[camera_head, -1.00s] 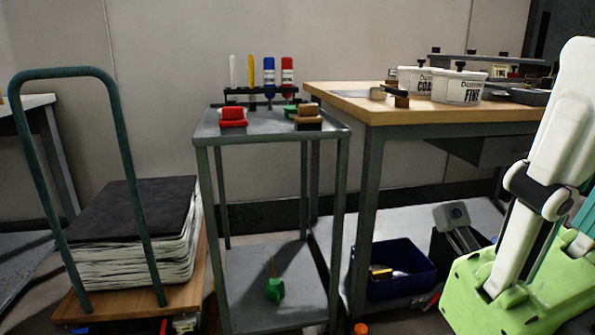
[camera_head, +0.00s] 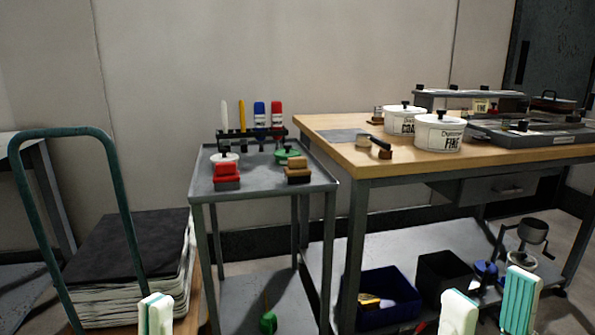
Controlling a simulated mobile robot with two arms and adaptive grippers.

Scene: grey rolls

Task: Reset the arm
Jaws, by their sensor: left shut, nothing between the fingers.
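My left gripper (camera_head: 155,314) shows only as white and green fingertips at the bottom edge, left of centre, in front of the trolley. Its fingertips are together with nothing between them. My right gripper (camera_head: 489,308) shows as two white fingers with green pads at the bottom right, in front of the workbench's lower shelf. Its fingers stand apart and nothing shows between them. The rest of both arms is below the frame.
A grey cart (camera_head: 232,183) carries a marker rack (camera_head: 250,135), a red block (camera_head: 227,170) and brushes. The wooden workbench (camera_head: 330,148) holds white tubs (camera_head: 438,134). A trolley with a green handle (camera_head: 123,190) bears stacked sheets (camera_head: 130,250). A blue bin (camera_head: 385,312) sits below.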

